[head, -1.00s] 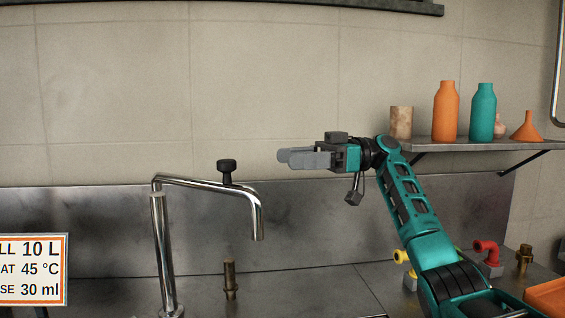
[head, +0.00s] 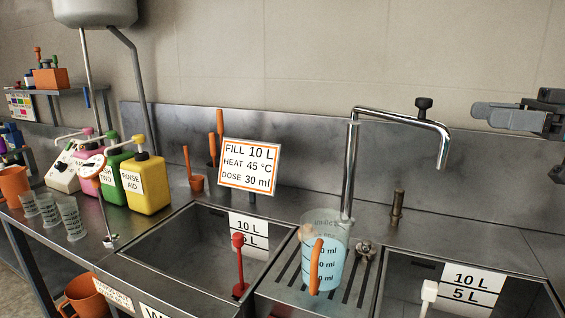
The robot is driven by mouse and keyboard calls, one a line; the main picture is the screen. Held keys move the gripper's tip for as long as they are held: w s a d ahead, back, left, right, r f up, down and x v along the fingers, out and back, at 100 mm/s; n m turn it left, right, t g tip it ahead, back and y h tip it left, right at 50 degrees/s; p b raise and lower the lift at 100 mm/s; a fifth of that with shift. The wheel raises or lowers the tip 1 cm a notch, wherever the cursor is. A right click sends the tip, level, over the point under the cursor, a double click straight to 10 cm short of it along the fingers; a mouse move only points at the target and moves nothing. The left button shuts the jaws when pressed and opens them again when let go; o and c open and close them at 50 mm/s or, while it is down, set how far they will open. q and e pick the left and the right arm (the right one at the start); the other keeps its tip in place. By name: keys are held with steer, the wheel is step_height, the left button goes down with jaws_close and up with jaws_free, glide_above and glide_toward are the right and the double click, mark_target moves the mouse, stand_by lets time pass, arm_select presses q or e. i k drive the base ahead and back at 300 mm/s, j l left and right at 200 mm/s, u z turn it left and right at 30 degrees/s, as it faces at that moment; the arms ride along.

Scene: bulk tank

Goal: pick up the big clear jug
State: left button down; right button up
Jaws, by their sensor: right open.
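The big clear jug (head: 332,262) stands upright on the slotted drain strip between the two sinks, in the head view. It has dark markings, a bluish lower part and an orange handle (head: 315,266) facing me. I cannot tell for sure if it holds liquid. My right gripper (head: 484,112) is at the upper right, open and empty, well above and to the right of the jug, beyond the tap spout. My left gripper is not in view.
A chrome tap (head: 350,165) rises behind the jug, its spout reaching right. A sign (head: 249,165) stands behind the left sink (head: 190,245). A yellow pump bottle (head: 147,185) and several small clear cups (head: 72,218) stand at the left. A red-handled stopper (head: 239,265) is in front.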

mark_target(326, 232)
steer(key=k+j, duration=0.85)
